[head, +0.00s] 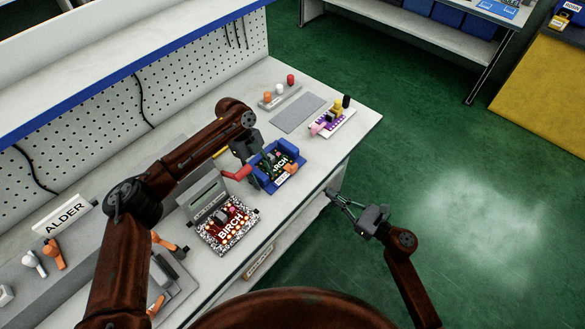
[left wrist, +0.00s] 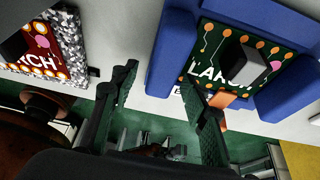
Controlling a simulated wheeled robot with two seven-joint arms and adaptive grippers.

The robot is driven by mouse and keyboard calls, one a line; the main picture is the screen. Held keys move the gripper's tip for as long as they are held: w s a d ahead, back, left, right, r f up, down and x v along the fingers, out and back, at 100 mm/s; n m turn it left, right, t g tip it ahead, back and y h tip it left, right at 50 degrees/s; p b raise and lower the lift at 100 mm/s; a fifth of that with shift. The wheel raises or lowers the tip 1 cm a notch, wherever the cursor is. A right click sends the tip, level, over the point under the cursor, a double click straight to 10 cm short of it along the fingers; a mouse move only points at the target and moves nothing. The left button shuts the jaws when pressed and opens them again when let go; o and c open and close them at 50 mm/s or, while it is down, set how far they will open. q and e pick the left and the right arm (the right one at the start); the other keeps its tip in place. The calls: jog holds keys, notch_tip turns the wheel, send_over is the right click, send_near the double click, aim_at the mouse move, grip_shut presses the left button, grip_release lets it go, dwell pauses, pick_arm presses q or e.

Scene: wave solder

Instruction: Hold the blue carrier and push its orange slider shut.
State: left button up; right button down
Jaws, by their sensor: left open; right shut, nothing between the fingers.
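The blue carrier (head: 264,183) sits on the bench holding a dark green board (left wrist: 225,55) lettered LARCH. It also shows in the left wrist view (left wrist: 172,55). Its orange slider (head: 291,169) is at the carrier's near right side; it also shows in the left wrist view (left wrist: 222,98), partly hidden behind a finger. My left gripper (head: 262,166) is open at the carrier's left side. In the left wrist view its fingers (left wrist: 158,78) are spread, with one wall of the carrier beyond the gap; I cannot tell whether they touch it. My right gripper (head: 343,202) is shut and empty, off the bench's front edge.
A red board (head: 228,226) lettered BIRCH lies left of the carrier. A grey mat (head: 299,112), a purple board (head: 332,124) with parts and a tray of coloured knobs (head: 280,94) lie beyond it. A perforated panel (head: 190,80) backs the bench.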

pick_arm(q)
jog(key=v, duration=1.2)
dwell(0.4)
